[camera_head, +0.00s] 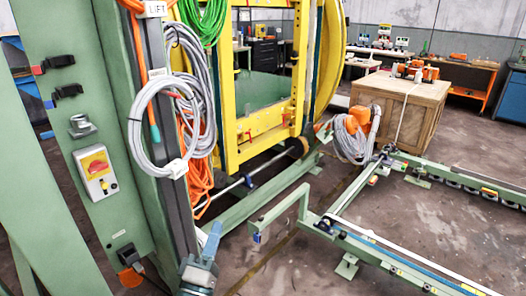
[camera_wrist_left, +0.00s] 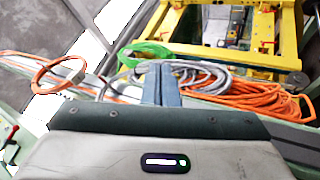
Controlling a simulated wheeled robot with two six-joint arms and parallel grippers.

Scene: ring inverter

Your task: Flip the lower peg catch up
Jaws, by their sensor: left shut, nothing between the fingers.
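My left gripper (camera_head: 213,238) is low in the middle of the head view, with its blue-grey fingers pointing up and shut on nothing. It also shows in the left wrist view (camera_wrist_left: 161,84), fingers together. It is apart from the yellow frame (camera_head: 231,100) and in front of it in the picture. Small orange-red parts (camera_head: 248,134) sit on the frame's lower yellow beam. Two dark catch-like fittings stick out of the green panel at left, an upper one (camera_head: 58,62) and a lower one (camera_head: 68,91). I cannot tell which part is the lower peg catch. My right gripper is out of view.
Grey cable coils (camera_head: 165,125) and orange cable (camera_head: 199,165) hang on the post beside the yellow frame. A red and yellow switch box (camera_head: 96,172) is on the green panel. Green rails (camera_head: 400,262) cross the floor at right. A wooden crate (camera_head: 400,105) stands behind them.

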